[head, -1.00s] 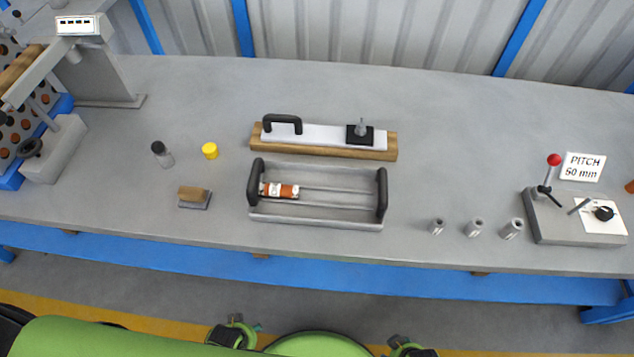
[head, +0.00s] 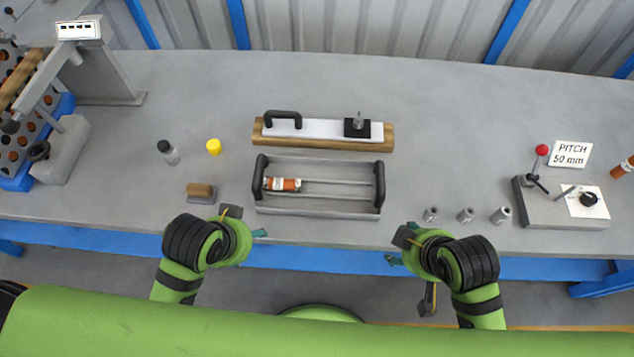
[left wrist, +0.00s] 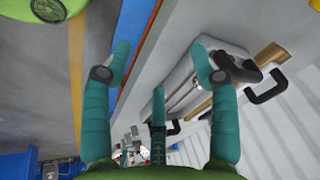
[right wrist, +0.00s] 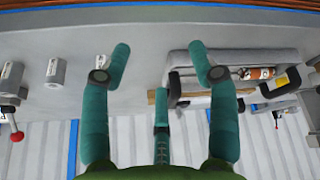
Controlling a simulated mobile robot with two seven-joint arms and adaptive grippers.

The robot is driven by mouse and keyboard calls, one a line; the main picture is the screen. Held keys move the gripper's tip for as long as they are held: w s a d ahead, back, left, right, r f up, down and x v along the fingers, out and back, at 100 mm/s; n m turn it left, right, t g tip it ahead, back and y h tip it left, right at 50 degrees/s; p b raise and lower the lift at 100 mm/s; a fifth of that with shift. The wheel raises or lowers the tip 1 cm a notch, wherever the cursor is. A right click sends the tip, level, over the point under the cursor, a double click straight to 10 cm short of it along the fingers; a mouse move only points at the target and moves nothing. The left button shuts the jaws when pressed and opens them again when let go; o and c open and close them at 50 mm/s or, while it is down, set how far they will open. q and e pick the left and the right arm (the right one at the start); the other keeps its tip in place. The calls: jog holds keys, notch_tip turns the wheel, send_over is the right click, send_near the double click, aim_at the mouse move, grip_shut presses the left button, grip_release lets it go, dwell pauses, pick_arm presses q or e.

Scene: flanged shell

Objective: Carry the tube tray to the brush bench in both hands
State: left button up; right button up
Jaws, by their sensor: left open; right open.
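The grey tube tray (head: 315,209) lies on the bench in the middle of the head view, with a black handle at each end and one orange-and-white tube (head: 284,184) lying at its left. My left gripper (head: 245,222) is open and empty, in front of the tray's left end. My right gripper (head: 402,248) is open and empty, in front of its right end. Neither touches the tray. The left wrist view shows the tray (left wrist: 182,72) partly hidden by a finger. The right wrist view shows the tray (right wrist: 228,58) with the tube. I cannot tell which place is the brush bench.
A wooden board with a white plate (head: 320,132) lies just behind the tray. A brush (head: 201,192), a grey bottle (head: 169,153) and a yellow cap (head: 214,147) stand left. Several small metal cylinders (head: 465,215) and a lever box (head: 562,205) stand right.

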pick_arm(q)
jog(key=w+d+m, duration=0.3)
jog(key=w+m, duration=0.1)
jog(key=m, duration=0.3)
pick_arm(e)
jog(key=w+a+r+n+y, duration=0.1)
jog(key=w+a+r+n, duration=0.1)
jog(key=w+a+n, duration=0.4)
pick_arm(q)
notch_tip(320, 180, up, 4)
jog(key=m+y, duration=0.3)
jog(key=m, duration=1.8)
send_over(256, 170)
jog(key=s+d, duration=0.2)
jog(key=s, duration=0.1)
pick_arm(e)
jog(key=r+n, duration=0.1)
jog(key=n, duration=2)
send_over(380, 179)
jog(key=s, duration=0.3)
jog(key=shift+w+d+r, duration=0.15)
jog(key=shift+w+d, duration=0.05)
pick_arm(q)
jog(key=shift+w+a+r+m, duration=0.2)
jog(key=shift+w+a+m, duration=0.15)
jog(key=shift+m, duration=0.25)
pick_arm(e)
jog(key=shift+w+d+n, duration=0.15)
jog(key=shift+d+n, duration=0.2)
jog(key=shift+n, duration=0.45)
